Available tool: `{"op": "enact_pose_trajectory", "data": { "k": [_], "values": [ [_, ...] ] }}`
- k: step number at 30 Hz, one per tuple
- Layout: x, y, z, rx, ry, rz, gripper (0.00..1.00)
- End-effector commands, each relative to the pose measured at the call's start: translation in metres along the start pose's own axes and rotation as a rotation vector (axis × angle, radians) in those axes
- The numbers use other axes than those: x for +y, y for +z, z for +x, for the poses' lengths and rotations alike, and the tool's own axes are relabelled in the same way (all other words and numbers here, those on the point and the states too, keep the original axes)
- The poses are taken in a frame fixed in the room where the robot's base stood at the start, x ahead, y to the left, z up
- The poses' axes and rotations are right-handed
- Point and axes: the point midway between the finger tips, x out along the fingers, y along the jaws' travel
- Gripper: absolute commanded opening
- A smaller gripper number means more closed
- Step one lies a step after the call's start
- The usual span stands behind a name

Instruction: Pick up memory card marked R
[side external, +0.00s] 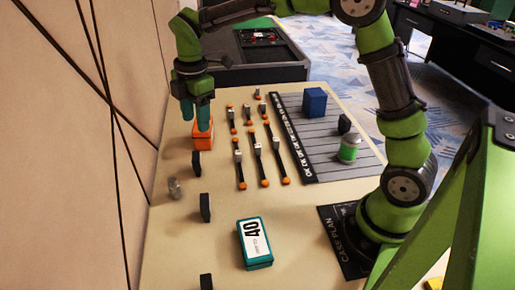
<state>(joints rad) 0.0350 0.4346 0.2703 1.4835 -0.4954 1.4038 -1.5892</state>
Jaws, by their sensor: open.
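My gripper (195,112) points down at the far left of the table, with its teal fingers apart. The fingertips are at an orange box (203,141); I cannot tell whether they touch it. No letter R is readable in this view, so I cannot tell which thing is the memory card marked R. Small dark upright pieces stand along the left side: one (196,164) just in front of the orange box, another (205,208) nearer, and one (206,281) at the bottom edge. Any marks on them are hidden or too small.
A teal box marked 40 (255,243) lies at front centre. A grey slatted panel (325,165) holds a blue cube (315,102), a green-and-silver cylinder (349,148) and a dark piece (344,124). A wall borders the left.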

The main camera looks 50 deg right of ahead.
Motion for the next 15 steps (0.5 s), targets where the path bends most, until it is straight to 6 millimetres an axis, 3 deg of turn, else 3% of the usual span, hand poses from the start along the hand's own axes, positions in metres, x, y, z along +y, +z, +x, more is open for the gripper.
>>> {"op": "enact_pose_trajectory", "data": {
  "k": [3, 6, 10, 15],
  "values": [
    [0.022, -0.005, 0.008, -0.009, -0.033, -0.320, 0.53],
    [0.033, -0.007, 0.002, -0.014, -0.039, -0.550, 0.53],
    [0.037, -0.004, -0.012, -0.026, -0.038, -0.761, 0.53],
    [0.033, -0.003, -0.009, -0.021, -0.058, -0.886, 0.53]
  ]
}}
